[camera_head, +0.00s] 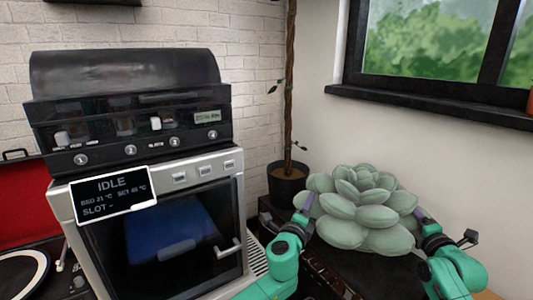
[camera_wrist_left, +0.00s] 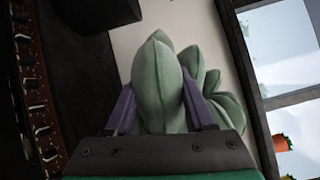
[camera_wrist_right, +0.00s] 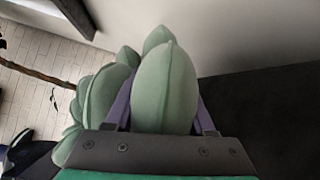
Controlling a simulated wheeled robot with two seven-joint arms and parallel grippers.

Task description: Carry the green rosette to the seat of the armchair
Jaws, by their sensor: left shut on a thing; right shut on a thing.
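The green rosette (camera_head: 362,207) is a large pale green plush shaped like a succulent, at the right in the head view. My left gripper (camera_head: 304,208) is shut on a leaf at its left side. The left wrist view shows that leaf (camera_wrist_left: 158,88) between the purple fingers. My right gripper (camera_head: 424,222) is shut on a leaf at its right side. The right wrist view shows that leaf (camera_wrist_right: 165,88) between the fingers. The rosette is upright, over or on a dark surface; I cannot tell whether it touches it. No armchair is in view.
A machine (camera_head: 150,210) with an oven-like glass door and an IDLE display stands at the left. A potted plant (camera_head: 287,184) stands behind the rosette, near the wall corner. A window sill (camera_head: 430,107) runs above at the right. A turntable (camera_head: 22,272) sits at lower left.

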